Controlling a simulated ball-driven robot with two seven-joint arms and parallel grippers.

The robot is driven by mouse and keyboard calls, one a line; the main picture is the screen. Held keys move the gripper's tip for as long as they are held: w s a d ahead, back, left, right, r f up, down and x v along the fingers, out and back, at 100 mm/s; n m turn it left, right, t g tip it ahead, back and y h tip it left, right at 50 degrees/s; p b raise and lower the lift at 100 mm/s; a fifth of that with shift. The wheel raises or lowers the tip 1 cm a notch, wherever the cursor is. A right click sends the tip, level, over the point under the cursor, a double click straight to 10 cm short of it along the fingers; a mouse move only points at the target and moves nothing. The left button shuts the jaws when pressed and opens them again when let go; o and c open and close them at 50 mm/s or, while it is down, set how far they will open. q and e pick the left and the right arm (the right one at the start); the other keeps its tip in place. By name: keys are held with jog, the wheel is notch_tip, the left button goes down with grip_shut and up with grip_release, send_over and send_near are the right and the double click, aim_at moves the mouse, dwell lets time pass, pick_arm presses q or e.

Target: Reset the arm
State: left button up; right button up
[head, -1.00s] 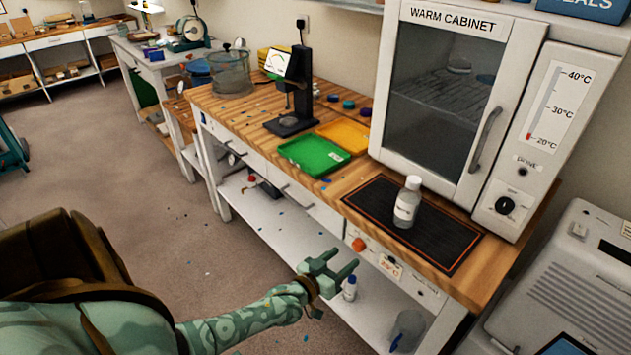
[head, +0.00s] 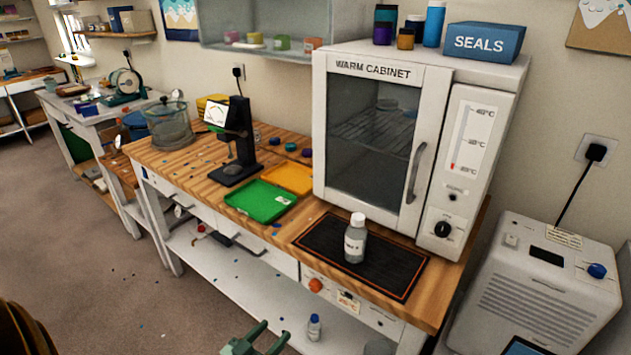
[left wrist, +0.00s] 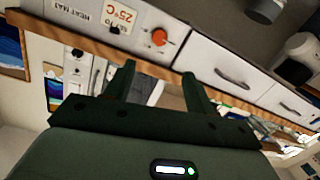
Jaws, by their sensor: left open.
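My left gripper (head: 262,340) shows at the bottom edge of the head view, low in front of the bench. It is open, with nothing between its fingers. In the left wrist view its two dark fingers (left wrist: 158,92) stand apart, facing the bench front. A clear bottle with a white cap (head: 355,240) stands upright on the black heat mat (head: 320,235), well away from the gripper. My right gripper is not in view.
The warm cabinet (head: 372,150) stands shut behind the mat. A green tray (head: 258,201) and a yellow tray (head: 289,178) lie left of it. A small blue-capped bottle (head: 314,328) stands on the lower shelf near my gripper. The floor (head: 100,275) at left is open.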

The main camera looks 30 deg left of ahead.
pick_arm(q)
jog(key=s+f+m+g, duration=0.2)
jog(key=s+f+g, duration=0.3)
jog(key=s+f, duration=0.4)
jog(key=s+f+m+g, duration=0.2)
jog(key=s+f+g, duration=0.4)
jog(key=f, duration=0.6)
jog(key=s+d+f+m+g, duration=0.1)
jog(key=s+d+f+g, duration=0.1)
jog(key=s, duration=0.9)
jog(key=s+d+f+m+g, duration=0.1)
jog(key=s+d+f+g, duration=0.2)
jog(key=s, duration=0.8)
jog(key=d+f, duration=0.2)
jog(key=d, duration=0.1)
jog(key=shift+s+d+f+y, duration=0.2)
jog(key=shift+d+y, duration=0.1)
jog(key=shift+d, duration=0.1)
